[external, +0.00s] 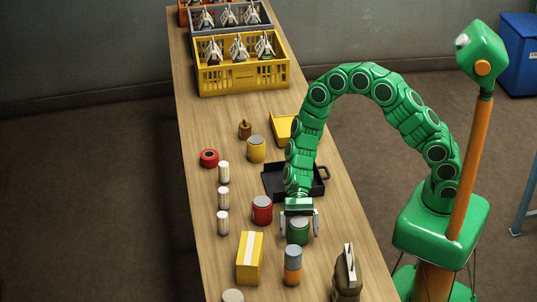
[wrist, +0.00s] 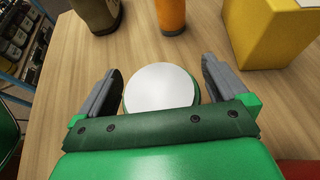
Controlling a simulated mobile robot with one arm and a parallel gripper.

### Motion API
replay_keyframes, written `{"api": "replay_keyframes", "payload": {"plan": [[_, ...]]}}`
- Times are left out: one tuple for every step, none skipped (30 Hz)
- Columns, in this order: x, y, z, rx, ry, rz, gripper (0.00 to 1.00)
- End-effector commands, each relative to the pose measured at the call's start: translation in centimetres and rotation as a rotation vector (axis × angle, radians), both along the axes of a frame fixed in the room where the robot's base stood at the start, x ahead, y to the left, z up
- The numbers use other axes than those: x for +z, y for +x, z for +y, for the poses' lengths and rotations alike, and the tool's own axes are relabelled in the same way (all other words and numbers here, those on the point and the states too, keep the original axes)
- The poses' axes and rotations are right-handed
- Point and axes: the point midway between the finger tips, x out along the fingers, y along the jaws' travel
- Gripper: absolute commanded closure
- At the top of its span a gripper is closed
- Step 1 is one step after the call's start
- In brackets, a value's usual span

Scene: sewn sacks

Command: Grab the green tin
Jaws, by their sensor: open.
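The green tin (external: 298,232) stands upright on the wooden table, with a pale lid. In the wrist view the green tin (wrist: 161,88) shows mostly its white lid, with a thin green edge. My gripper (external: 299,224) is right at the tin, its two grey fingers on either side of it. In the wrist view my gripper (wrist: 162,85) is open, with a gap between each finger and the tin. The tin's near side is hidden by my gripper's green body in that view.
A red tin (external: 262,210) stands just left. An orange and grey can (external: 293,264), yellow box (external: 249,258) and brown sack (external: 347,274) stand in front. A black tray (external: 273,183) lies behind. Yellow crate (external: 243,79) is at the far end.

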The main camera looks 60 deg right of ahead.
Motion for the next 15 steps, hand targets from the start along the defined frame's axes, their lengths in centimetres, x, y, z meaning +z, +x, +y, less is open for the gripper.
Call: {"api": "replay_keyframes", "payload": {"plan": [[0.00, -0.01, 0.03, 0.000, 0.000, 0.000, 0.00], [0.00, 0.01, 0.02, 0.000, 0.000, 0.000, 0.00], [0.00, 0.02, 0.00, 0.000, 0.000, 0.000, 0.00], [0.00, 0.02, 0.00, 0.000, 0.000, 0.000, 0.00], [0.01, 0.03, 0.00, -0.001, 0.000, 0.000, 0.00], [0.01, 0.03, 0.00, 0.000, 0.000, 0.000, 0.06], [0.01, 0.03, 0.00, 0.000, 0.000, 0.000, 0.11], [0.01, 0.03, -0.01, 0.000, 0.000, 0.000, 0.15], [0.00, 0.03, -0.01, 0.000, 0.000, 0.000, 0.21], [0.00, 0.03, -0.01, 0.000, 0.000, 0.000, 0.26], [0.00, 0.03, -0.02, 0.000, 0.000, 0.000, 0.31], [0.00, 0.03, -0.02, 0.000, 0.000, 0.000, 0.37], [0.01, 0.04, -0.02, 0.000, 0.000, 0.000, 0.41], [0.01, 0.04, -0.02, 0.000, 0.000, 0.000, 0.46], [0.01, 0.04, -0.02, 0.000, 0.000, 0.000, 0.52]]}}
